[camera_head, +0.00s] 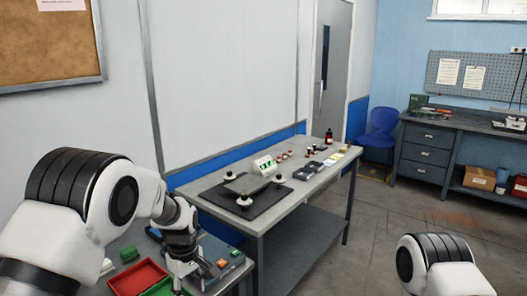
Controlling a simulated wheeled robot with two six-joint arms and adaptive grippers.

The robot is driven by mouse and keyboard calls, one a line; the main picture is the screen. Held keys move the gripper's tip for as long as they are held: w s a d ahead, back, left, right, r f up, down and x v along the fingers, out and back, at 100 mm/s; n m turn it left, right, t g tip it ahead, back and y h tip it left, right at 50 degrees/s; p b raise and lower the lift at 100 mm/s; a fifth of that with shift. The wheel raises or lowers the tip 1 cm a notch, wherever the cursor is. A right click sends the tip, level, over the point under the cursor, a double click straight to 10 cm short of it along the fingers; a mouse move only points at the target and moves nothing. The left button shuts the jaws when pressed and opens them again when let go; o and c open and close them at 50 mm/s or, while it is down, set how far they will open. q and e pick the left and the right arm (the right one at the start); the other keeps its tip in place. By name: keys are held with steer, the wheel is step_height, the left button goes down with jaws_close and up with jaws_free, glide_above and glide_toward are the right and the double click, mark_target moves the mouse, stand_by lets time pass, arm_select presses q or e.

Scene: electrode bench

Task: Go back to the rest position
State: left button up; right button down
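My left gripper (182,277) points down beside a red tray (138,278). Its fingertips are small and dark, and I cannot tell whether they are open or shut, or whether they hold anything. Of my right arm only a white and black link shows at the bottom right. My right gripper is out of the picture.
A grey bench (275,213) stands ahead, with a black mat (274,196), a white device with a green display (264,165) and several small bottles. A green tray (160,288) is near my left gripper. A blue chair (380,133) stands behind. Floor at right is clear.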

arm_select(q)
steer(key=s+a+f+g, duration=0.25)
steer(key=s+f, duration=0.25)
steer(key=f, duration=0.4)
steer(key=s+a+f+m+t, duration=0.1)
steer(key=s+f+m, duration=0.2)
steer(key=s, duration=0.6)
steer(key=s+a+f+m+t, duration=0.1)
steer(key=s+f, duration=0.4)
steer(key=s, duration=0.5)
steer(key=s+a+f+m+t, duration=0.1)
steer(key=s+a+f+m, duration=0.1)
steer(key=s+f+m, duration=0.3)
steer(key=s+m, duration=0.1)
steer(key=s, duration=0.3)
steer(key=shift+s+a, duration=0.25)
